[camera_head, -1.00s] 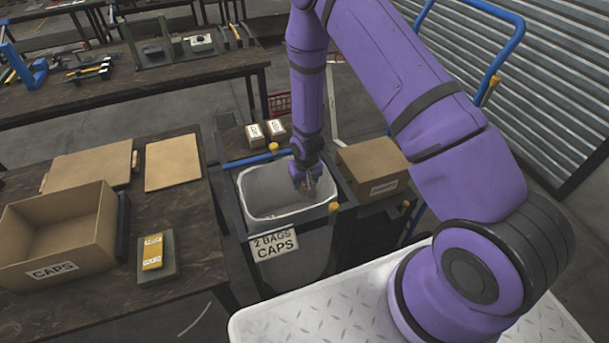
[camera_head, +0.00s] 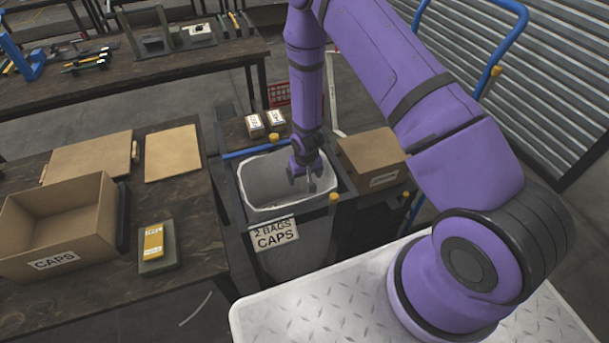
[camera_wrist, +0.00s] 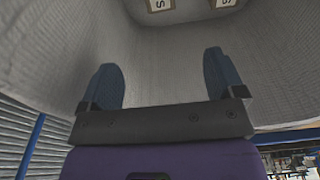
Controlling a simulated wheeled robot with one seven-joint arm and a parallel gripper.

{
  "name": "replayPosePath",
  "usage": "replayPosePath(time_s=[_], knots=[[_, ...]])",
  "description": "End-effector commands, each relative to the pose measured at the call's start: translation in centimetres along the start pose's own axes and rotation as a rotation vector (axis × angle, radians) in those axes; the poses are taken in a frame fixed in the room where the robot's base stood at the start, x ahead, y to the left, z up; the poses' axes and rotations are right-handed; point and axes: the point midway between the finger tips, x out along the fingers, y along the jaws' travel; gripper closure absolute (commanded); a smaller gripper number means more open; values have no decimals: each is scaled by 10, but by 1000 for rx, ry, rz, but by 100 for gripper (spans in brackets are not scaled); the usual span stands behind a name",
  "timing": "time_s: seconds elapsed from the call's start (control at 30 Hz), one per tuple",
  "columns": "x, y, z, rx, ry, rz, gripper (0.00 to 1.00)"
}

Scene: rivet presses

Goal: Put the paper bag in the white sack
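The white sack (camera_head: 264,184) hangs open in a dark frame, with a sign reading "2 BAGS CAPS" on its front. My gripper (camera_head: 301,184) points down into its mouth. In the wrist view my gripper (camera_wrist: 160,68) has its two fingers wide apart, with nothing between them and the sack's pale inner wall (camera_wrist: 165,45) around them. Two brown paper bags with white labels, one at left (camera_wrist: 160,6) and one at right (camera_wrist: 226,4), show at the top edge, apparently at the sack's bottom. They are mostly cut off. The head view hides the sack's bottom.
An open carton marked CAPS (camera_head: 70,225) and a yellow-labelled pack on a green pad (camera_head: 166,262) stand on the left table. Two small labelled packs (camera_head: 264,124) lie behind the sack. A closed cardboard box (camera_head: 372,152) stands close on its right.

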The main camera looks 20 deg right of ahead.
Motion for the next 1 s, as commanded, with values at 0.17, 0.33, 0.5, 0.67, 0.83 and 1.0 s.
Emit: replayPosePath(time_s=[0.17, 0.33, 0.5, 0.67, 0.83, 1.0], knots=[[-1, 0, 0, 0, 0, 0, 12], [-14, 0, -1, 0, 2, 0, 12], [-42, 0, -1, 0, 3, -1, 12], [-69, 0, -1, 0, 3, -1, 12], [-92, 0, -1, 0, 2, 0, 12], [-104, 0, 0, 0, 0, 0, 12]])
